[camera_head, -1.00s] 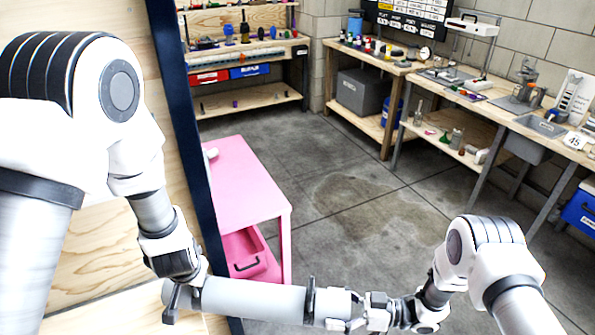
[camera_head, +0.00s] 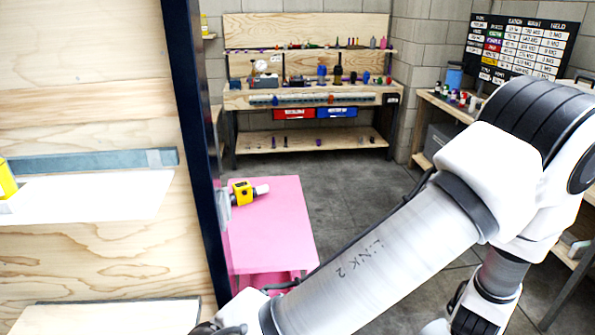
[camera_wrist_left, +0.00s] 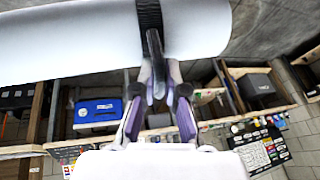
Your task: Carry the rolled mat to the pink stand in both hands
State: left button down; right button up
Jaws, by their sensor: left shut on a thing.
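The rolled mat (camera_wrist_left: 75,45), a pale grey roll with a dark strap-like handle (camera_wrist_left: 149,18), crosses the top of the left wrist view. My left gripper (camera_wrist_left: 157,82) is shut on the handle at the roll's lower edge. The pink stand (camera_head: 272,225) shows in the head view, just right of a dark upright post, with its lower part behind my arm. The mat and clear gripper fingers are out of the head view. My right gripper cannot be made out in either view.
A yellow and black tool (camera_head: 243,193) lies on the stand's top at its left edge. The dark post (camera_head: 200,150) and plywood wall (camera_head: 90,110) border the left. A workbench (camera_head: 310,98) stands at the back. Grey floor (camera_head: 350,200) is clear right of the stand.

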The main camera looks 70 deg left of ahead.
aim_at(284, 218)
jog(key=i+j+u, duration=0.15)
jog(key=i+u, duration=0.2)
jog(key=i, duration=0.3)
jog(key=i+u, duration=0.4)
jog(key=i, duration=0.3)
jog(key=i+l+u, duration=0.35)
jog(key=i, duration=0.3)
jog(key=i+j+u, duration=0.15)
jog(key=i+u, duration=0.15)
jog(key=u, duration=0.15)
jog(key=i+u, duration=0.25)
jog(key=u, duration=0.2)
jog(key=i+u, duration=0.3)
jog(key=u, duration=0.15)
jog(key=i+l+u, duration=0.2)
jog(key=u, duration=0.2)
jog(key=i+u, duration=0.2)
jog(key=u, duration=0.2)
jog(key=i+u, duration=0.25)
jog(key=u, duration=0.2)
jog(key=i+l+u, duration=0.1)
jog(key=u, duration=0.3)
jog(key=i+l, duration=0.05)
jog(key=i, duration=0.05)
